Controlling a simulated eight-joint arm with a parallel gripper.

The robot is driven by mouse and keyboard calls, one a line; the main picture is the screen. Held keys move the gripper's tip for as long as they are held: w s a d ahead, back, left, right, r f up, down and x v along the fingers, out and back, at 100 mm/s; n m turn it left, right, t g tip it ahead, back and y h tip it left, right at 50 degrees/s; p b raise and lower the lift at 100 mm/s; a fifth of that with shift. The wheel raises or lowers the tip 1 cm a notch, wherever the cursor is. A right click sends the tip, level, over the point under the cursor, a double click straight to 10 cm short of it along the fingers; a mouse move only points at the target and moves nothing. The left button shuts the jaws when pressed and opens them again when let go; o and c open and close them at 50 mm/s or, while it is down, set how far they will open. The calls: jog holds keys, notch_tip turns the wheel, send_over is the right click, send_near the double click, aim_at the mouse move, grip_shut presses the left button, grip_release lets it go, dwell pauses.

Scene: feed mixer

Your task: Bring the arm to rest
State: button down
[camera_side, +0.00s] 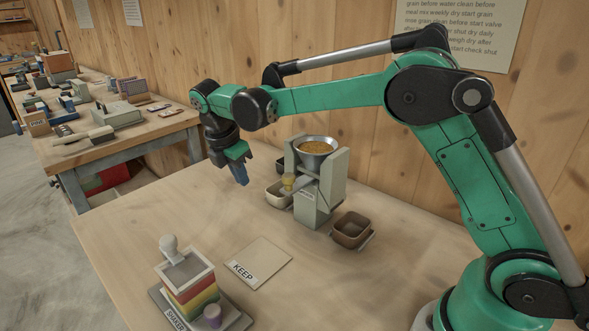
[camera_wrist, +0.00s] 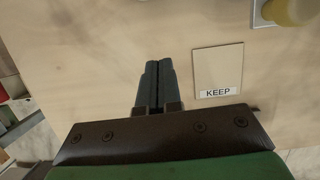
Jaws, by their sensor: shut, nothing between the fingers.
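My gripper (camera_side: 241,178) hangs from the green arm at the far left of its reach, pointing down above the table. It is left of the feed mixer (camera_side: 312,180) and clear of it. In the wrist view my gripper (camera_wrist: 153,72) shows its two dark fingers side by side, shut and with nothing between them. The arm is stretched out across the table over the mixer's back side. The mixer has a metal funnel (camera_side: 315,146) with golden grain in it.
A brown bin (camera_side: 352,230) stands right of the mixer, and a pale bin (camera_side: 278,194) at its left. A KEEP plate (camera_side: 262,262) lies in front; it also shows in the wrist view (camera_wrist: 218,68). A shaker with coloured layers (camera_side: 190,285) stands front left. A wooden wall is behind.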

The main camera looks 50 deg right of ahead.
jog(key=s+r+m+t+y, duration=0.3)
jog(key=s+m+t, duration=0.4)
jog(key=s+m, duration=1)
jog(key=shift+d+m, duration=0.45)
jog(key=shift+m, duration=0.15)
